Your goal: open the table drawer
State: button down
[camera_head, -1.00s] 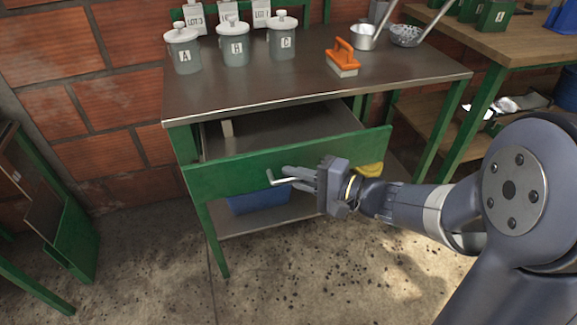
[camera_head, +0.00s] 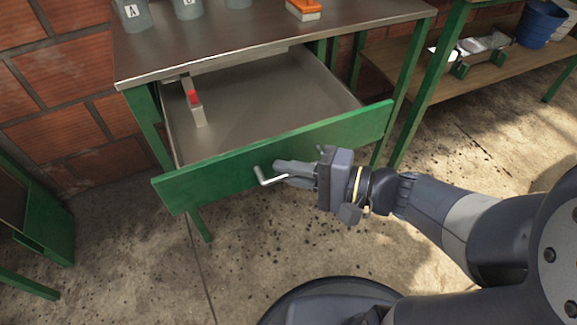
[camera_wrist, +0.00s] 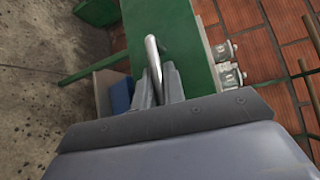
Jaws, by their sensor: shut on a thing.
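The table drawer (camera_head: 262,104) is pulled out far from under the metal-topped table (camera_head: 250,36), and its inside shows. Its green front panel (camera_head: 215,176) also shows in the wrist view (camera_wrist: 180,45). My gripper (camera_head: 283,174) is shut on the silver bar handle (camera_head: 263,178) at the middle of the panel. In the wrist view the handle (camera_wrist: 153,60) runs between the two fingers (camera_wrist: 160,88). A small pale item with a red part (camera_head: 195,101) lies in the drawer's left side.
Lidded grey jars (camera_head: 188,8) and an orange-handled brush (camera_head: 304,9) stand on the table top. A wooden shelf (camera_head: 480,78) with a blue bucket (camera_head: 540,23) is at the right. The floor before the drawer is clear apart from my base.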

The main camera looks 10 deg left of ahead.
jog(key=c, duration=1.8)
grip_release()
jog(key=shift+o, duration=0.2)
jog(key=shift+d, duration=0.15)
jog(key=p+v, duration=0.2)
jog(key=v, duration=0.8)
jog(key=shift+d, duration=0.2)
jog(key=shift+s, duration=0.1)
jog(key=shift+b+x, duration=0.95)
jog(key=shift+x, duration=4.3)
